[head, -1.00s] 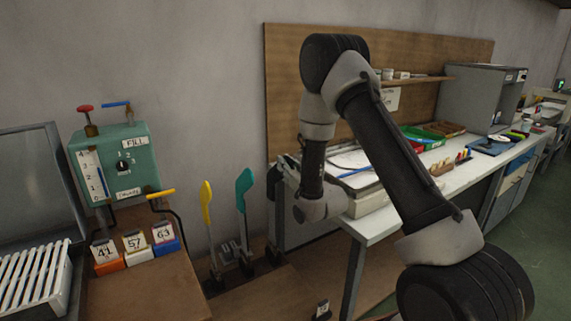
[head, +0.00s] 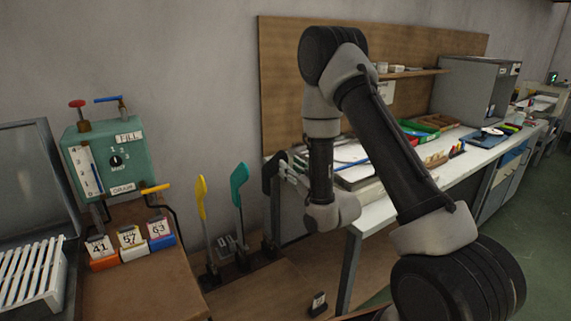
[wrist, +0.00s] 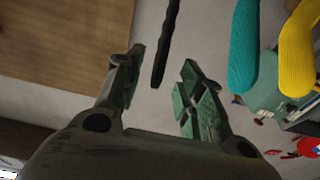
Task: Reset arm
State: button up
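My gripper (wrist: 160,85) is open in the wrist view, its two green-padded fingers apart with nothing gripped. A slim black upright form (wrist: 167,40) shows in the gap between the fingers, touching neither in the picture; how far beyond them it stands, I cannot tell. In the head view, my gripper (head: 290,171) points left beside the dark upright form (head: 271,190), at the left end of the white bench. My arm stands bent in front of the bench and hides part of it.
A yellow form (head: 201,205) and a teal form (head: 238,195) stand upright left of my gripper. A green valve box (head: 110,160) and numbered blocks (head: 132,244) are farther left. The white bench (head: 375,215) holds trays and tools. Green floor (head: 545,240) is clear at right.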

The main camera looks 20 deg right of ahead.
jog(key=shift+s+d, duration=0.1)
jog(key=shift+s, duration=0.15)
